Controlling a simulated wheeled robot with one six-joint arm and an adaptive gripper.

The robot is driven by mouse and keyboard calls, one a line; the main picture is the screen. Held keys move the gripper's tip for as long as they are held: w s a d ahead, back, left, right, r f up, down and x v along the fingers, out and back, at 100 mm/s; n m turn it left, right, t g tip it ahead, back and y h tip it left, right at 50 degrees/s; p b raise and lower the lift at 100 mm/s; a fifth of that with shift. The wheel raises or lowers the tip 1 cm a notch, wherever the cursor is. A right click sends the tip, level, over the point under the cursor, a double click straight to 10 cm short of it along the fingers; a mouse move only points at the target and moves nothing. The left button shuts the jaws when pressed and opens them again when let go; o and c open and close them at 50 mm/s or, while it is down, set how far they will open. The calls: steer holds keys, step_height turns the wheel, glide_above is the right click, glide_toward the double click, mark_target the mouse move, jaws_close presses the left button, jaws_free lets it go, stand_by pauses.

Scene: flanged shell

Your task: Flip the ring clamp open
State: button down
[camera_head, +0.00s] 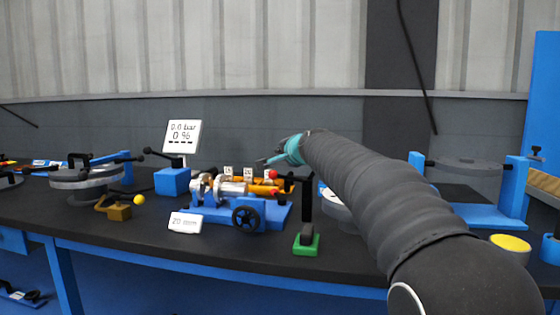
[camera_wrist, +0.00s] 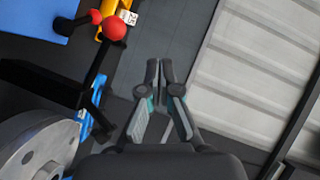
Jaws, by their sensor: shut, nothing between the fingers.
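I cannot tell for certain which part is the ring clamp. A blue fixture (camera_head: 270,217) on the bench holds metal cylindrical parts (camera_head: 207,187), with orange bars and red balls behind them. My gripper (camera_head: 268,161) is above and behind this fixture in the head view, at the end of my arm. In the wrist view my gripper (camera_wrist: 159,70) is shut and empty, its tips close together and pointing at the floor and wall. A red ball (camera_wrist: 114,28) on a black lever shows at upper left there, apart from the fingers. My arm hides part of the bench's right side.
A grey flanged disc (camera_head: 86,178) stands at left, near a blue box with a lever (camera_head: 173,181). A pressure sign (camera_head: 182,136) stands behind. A black post on a green base (camera_head: 306,244) stands at the front. A blue frame (camera_head: 515,190) is at right.

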steer(key=s+r, duration=0.3)
steer(key=s, duration=0.2)
steer(key=shift+s+a+r, duration=0.3)
steer(key=shift+s+a, duration=0.1)
steer(key=s+d+f+n+g+h, duration=0.1)
steer(key=s+d+f+n+g, duration=0.2)
steer(key=s+f, duration=0.8)
steer(key=s+d+f+n+g+h, duration=0.2)
steer(key=s+d+f, duration=0.6)
steer(key=s, duration=0.9)
steer(key=s+d+f+n+g+h, duration=0.2)
steer(key=s+d+f+n+g, duration=0.2)
steer(key=s+f, duration=1)
steer(key=shift+s+d+f+n, duration=0.15)
steer(key=shift+s+d+n, duration=0.25)
steer(key=shift+d, duration=0.85)
